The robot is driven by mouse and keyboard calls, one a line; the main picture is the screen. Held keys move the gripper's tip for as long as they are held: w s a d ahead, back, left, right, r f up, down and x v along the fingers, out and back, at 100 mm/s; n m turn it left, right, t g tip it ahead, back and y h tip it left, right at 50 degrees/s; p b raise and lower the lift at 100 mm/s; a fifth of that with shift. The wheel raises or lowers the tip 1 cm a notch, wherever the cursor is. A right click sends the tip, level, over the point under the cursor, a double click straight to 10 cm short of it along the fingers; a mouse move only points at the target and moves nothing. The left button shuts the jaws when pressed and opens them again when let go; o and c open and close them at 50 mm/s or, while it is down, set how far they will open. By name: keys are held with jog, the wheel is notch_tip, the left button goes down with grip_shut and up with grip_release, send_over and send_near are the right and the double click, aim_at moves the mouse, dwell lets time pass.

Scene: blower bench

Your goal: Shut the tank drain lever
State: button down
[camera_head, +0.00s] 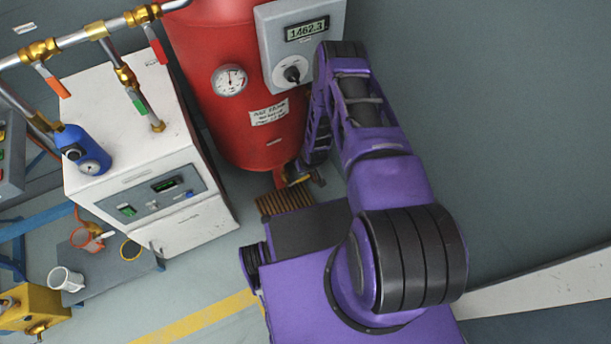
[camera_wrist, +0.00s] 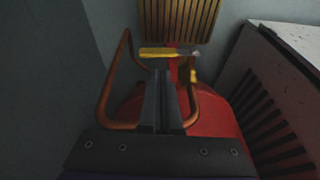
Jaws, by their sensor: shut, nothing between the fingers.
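The red tank (camera_head: 228,90) stands upright in the head view, with a brass drain valve (camera_head: 293,171) at its bottom. In the wrist view the drain lever (camera_wrist: 165,53) has a yellow handle and a grey metal end. It lies across the picture just past my fingertips, with brass (camera_wrist: 190,74) beside its right end. My gripper (camera_wrist: 162,68) is shut and empty, its tips close to the handle; I cannot tell whether they touch it.
A slatted grate (camera_wrist: 178,18) lies beyond the lever. Copper-coloured tube (camera_wrist: 105,95) curves beside my fingers. A white cabinet (camera_head: 122,125) stands left of the tank. A grey control box (camera_head: 300,40) is above. A white mug (camera_head: 66,279) is at lower left.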

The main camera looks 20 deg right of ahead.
jog(key=s+d+r+p, duration=0.2)
jog(key=d+r, duration=0.1)
jog(key=r, duration=0.7)
jog(key=shift+s+d, duration=0.15)
jog(key=shift+d, duration=0.1)
jog(key=shift+r, duration=0.1)
